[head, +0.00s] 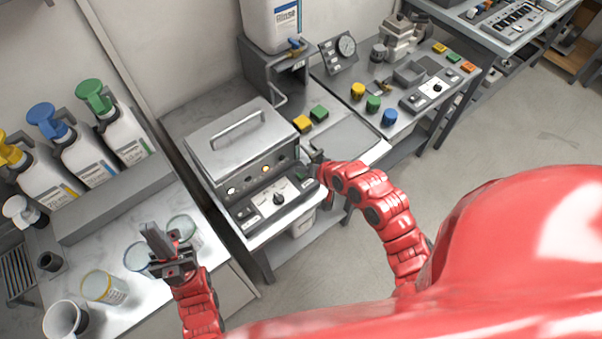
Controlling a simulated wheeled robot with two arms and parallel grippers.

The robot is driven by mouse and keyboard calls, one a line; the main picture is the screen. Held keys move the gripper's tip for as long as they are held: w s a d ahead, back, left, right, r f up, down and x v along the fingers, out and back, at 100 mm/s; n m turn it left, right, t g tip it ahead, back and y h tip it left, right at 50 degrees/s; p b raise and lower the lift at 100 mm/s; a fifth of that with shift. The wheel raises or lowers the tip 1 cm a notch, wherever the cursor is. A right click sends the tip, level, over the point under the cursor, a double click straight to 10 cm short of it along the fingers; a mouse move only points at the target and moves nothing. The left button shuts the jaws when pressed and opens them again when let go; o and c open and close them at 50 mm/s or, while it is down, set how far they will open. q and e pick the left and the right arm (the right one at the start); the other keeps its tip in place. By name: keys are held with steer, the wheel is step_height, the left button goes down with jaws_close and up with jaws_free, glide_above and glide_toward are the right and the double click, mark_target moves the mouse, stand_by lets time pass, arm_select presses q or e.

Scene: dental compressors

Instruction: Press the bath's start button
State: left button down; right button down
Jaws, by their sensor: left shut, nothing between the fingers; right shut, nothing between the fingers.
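The bath (238,138) is a metal box with a closed, handled lid on the middle bench. Its front has a row of lights, one glowing orange, above a control panel (270,203) with a black knob (279,198). A small green button (301,173) shows at the panel's right end; I cannot read its label. My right gripper (315,160) is shut and empty at the bath's right front corner, close to this button. Contact cannot be made out. My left gripper (158,240) is shut and empty above the left counter, in front of the glass beakers.
Pump bottles with yellow, blue and green tops (92,97) stand on a shelf at the left. Beakers (103,287) stand on the counter below. Yellow and green blocks (303,123) lie right of the bath. A rinse canister (272,22) stands behind.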

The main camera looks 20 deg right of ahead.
mark_target(303, 179)
steer(key=shift+f+b, duration=0.35)
steer(key=shift+f, duration=0.35)
stand_by(0.6)
steer(key=shift+r, duration=0.1)
steer(key=shift+r+p, duration=0.7)
steer(key=shift+r, duration=0.1)
steer(key=shift+r, duration=0.1)
step_height(303, 179, up, 5)
steer(key=p, duration=0.3)
steer(key=shift+p, duration=0.4)
stand_by(0.6)
